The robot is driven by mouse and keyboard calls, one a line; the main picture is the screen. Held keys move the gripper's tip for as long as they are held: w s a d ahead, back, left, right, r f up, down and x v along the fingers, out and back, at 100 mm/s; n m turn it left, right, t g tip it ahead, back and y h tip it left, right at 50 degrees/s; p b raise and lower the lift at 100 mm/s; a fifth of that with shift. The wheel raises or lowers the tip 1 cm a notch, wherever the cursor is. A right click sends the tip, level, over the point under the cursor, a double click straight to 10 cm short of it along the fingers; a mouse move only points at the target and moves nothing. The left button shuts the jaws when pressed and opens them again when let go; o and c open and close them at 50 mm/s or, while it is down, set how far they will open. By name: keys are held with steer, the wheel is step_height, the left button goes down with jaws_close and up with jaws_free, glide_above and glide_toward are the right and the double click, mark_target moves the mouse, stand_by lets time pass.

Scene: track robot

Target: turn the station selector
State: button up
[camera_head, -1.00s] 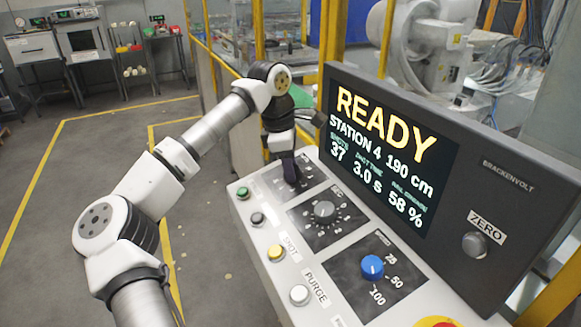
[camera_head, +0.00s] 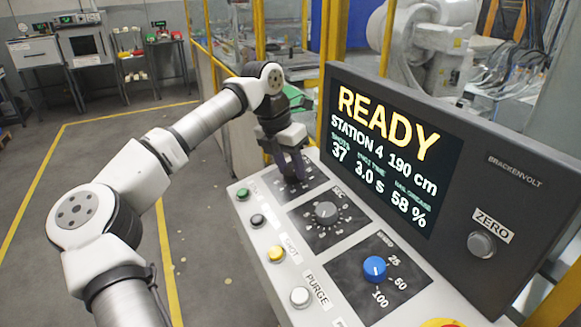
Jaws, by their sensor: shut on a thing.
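The station selector is the knob on the farthest dark dial plate (camera_head: 314,177) of the sloping control panel. My gripper (camera_head: 292,172) points down over this plate with its dark fingers shut around the knob. The fingers hide nearly all of the knob, so its pointer cannot be read. The display (camera_head: 385,150) reads READY, STATION 4, 190 cm, 37, 3.0 s and 58 %.
A grey dial (camera_head: 326,212) and a blue knob (camera_head: 375,268) sit nearer on the panel. Green, black, yellow (camera_head: 276,254) and white (camera_head: 300,297) buttons line its left edge. A ZERO knob (camera_head: 481,244) is right of the display. Yellow posts stand behind.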

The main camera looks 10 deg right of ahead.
steer(key=n+b, duration=0.1)
steer(key=n, duration=0.4)
steer(key=shift+a+f+n, duration=0.1)
steer(key=shift+n, duration=0.2)
steer(key=n+b, duration=0.1)
steer(key=n, duration=0.3)
steer(key=shift+n+h, duration=0.3)
steer(key=shift+n, duration=0.3)
steer(key=o, duration=1)
steer(key=b+v, duration=0.1)
steer(key=v, duration=1.3)
steer(key=shift+s, duration=0.2)
